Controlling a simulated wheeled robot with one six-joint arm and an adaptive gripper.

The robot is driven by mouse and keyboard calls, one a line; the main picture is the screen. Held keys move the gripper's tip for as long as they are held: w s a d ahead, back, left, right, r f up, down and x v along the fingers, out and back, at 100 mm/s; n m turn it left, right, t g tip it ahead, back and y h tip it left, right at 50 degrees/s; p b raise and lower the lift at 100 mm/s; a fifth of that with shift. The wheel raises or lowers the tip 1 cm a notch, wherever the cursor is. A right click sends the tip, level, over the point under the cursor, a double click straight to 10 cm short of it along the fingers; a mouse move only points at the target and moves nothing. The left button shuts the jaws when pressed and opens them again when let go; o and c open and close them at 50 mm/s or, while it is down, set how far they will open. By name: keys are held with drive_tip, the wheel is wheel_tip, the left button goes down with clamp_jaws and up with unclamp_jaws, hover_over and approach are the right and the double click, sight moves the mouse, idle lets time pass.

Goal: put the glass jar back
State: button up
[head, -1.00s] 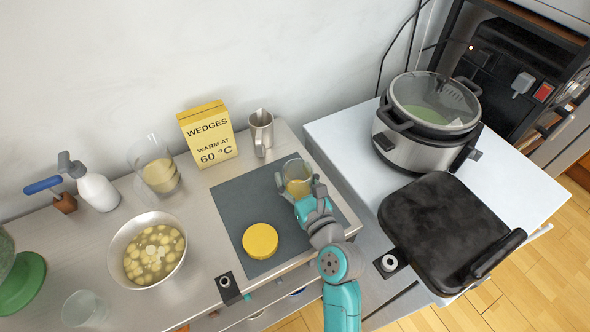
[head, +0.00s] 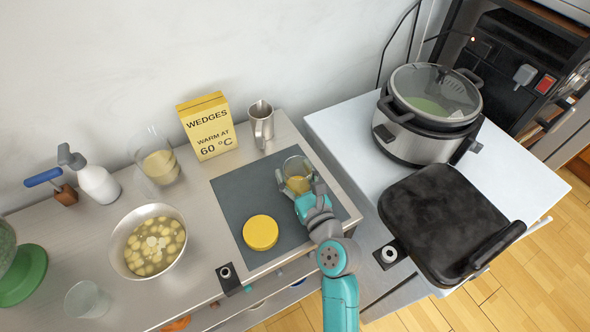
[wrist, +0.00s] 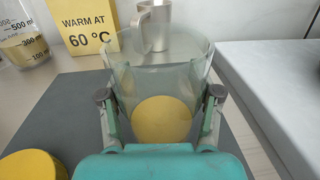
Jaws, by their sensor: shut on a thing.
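The glass jar (head: 296,166) is clear and open-topped, with something yellow low in it or seen through it. It is upright at the right side of the dark grey mat (head: 238,197). My gripper (head: 304,186) is shut on the jar. In the wrist view, the fingers of my gripper (wrist: 160,100) press on both sides of the jar (wrist: 160,75). I cannot tell whether its base touches the mat. A round yellow lid (head: 261,232) lies on the mat to the left of my gripper.
Behind the mat stand a metal pitcher (head: 261,124), a yellow box (head: 206,125) and a measuring beaker (head: 159,165). A bowl of wedges (head: 148,245) is at left. A cooker (head: 430,110) and black lid (head: 445,225) occupy the right-hand surface. The mat's back left is clear.

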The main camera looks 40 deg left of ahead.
drive_tip(key=shift+f, duration=0.3)
idle(0.6)
drive_tip(key=o, duration=1.5)
drive_tip(key=shift+d, duration=0.1)
drive_tip(key=v, duration=1.2)
clamp_jaws()
idle(0.4)
